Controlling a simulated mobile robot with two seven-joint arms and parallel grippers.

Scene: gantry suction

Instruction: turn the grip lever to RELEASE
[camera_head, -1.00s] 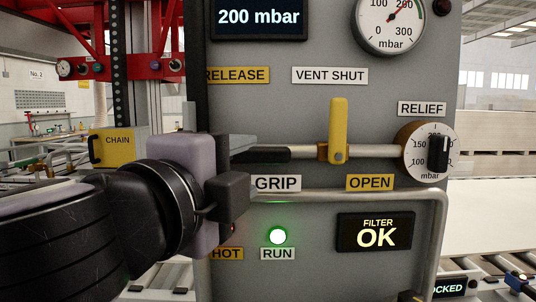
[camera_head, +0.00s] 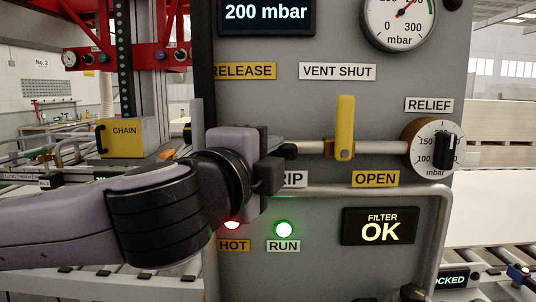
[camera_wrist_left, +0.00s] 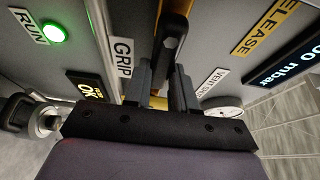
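The grip lever (camera_wrist_left: 172,38) is a dark bar between the fingers of my left gripper (camera_wrist_left: 162,82) in the wrist view. The GRIP label (camera_head: 294,179) is partly hidden by the gripper, just below the lever. My right gripper is not in view.
A yellow valve handle (camera_head: 345,125) stands upright on the pipe, to the right. The relief knob (camera_head: 437,148) is at the pipe's end. A bent rail (camera_head: 400,190) runs below. A red HOT lamp (camera_head: 232,224) and green RUN lamp (camera_head: 284,229) are lit.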

